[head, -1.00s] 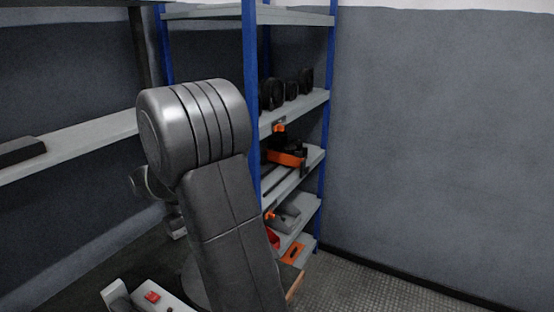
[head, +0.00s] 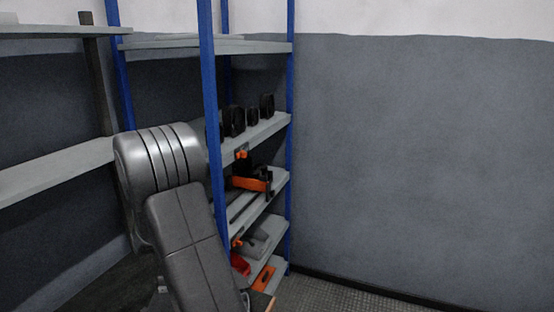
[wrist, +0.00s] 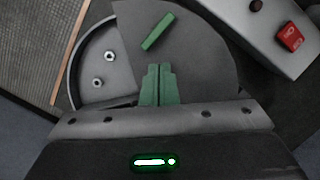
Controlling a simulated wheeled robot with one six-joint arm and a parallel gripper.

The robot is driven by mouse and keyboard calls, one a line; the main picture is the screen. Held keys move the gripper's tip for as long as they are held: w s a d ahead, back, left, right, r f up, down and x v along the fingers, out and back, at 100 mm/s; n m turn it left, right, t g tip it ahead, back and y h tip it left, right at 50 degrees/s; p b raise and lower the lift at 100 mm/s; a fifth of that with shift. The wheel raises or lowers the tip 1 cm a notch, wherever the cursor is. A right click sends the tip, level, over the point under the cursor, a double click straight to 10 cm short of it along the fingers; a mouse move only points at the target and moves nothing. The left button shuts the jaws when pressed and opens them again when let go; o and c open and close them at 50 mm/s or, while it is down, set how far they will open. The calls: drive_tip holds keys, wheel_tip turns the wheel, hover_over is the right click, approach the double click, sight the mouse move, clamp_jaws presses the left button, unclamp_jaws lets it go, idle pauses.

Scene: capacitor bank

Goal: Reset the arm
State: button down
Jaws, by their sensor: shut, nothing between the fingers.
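My gripper (wrist: 158,70) shows in the wrist view as two green fingers side by side, shut, with nothing held. It is above a round grey surface that looks like part of my own body. A separate green bar (wrist: 158,31) lies just beyond the fingertips, apart from them. In the head view my grey arm rises at the lower left, and my gripper is hidden or out of frame there.
A blue-post shelf unit (head: 209,90) stands close behind my arm, with black items (head: 237,121) and an orange tool (head: 250,184) on its shelves. Another grey shelf (head: 60,172) is at the left. A bare grey wall (head: 420,170) fills the right, with patterned floor (head: 345,296) below.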

drive_tip(key=m, duration=0.1)
drive_tip(key=w+d+f+m, duration=0.1)
drive_tip(key=m, duration=0.1)
drive_tip(key=shift+w+d+m+y+p, duration=0.15)
drive_tip(key=shift+w+m+y+p, duration=0.15)
drive_tip(key=shift+y+p, duration=0.1)
drive_tip(key=m, duration=0.1)
drive_tip(key=w+d+f+m, duration=0.1)
drive_tip(key=m, duration=0.1)
drive_tip(key=shift+w+d+f+m+y+p, duration=0.1)
drive_tip(key=shift+m+y+p, duration=0.2)
drive_tip(key=shift+y, duration=0.1)
drive_tip(key=v, duration=0.7)
drive_tip(key=shift+r+b, duration=0.3)
drive_tip(key=shift+b, duration=0.05)
drive_tip(key=shift+d, duration=0.1)
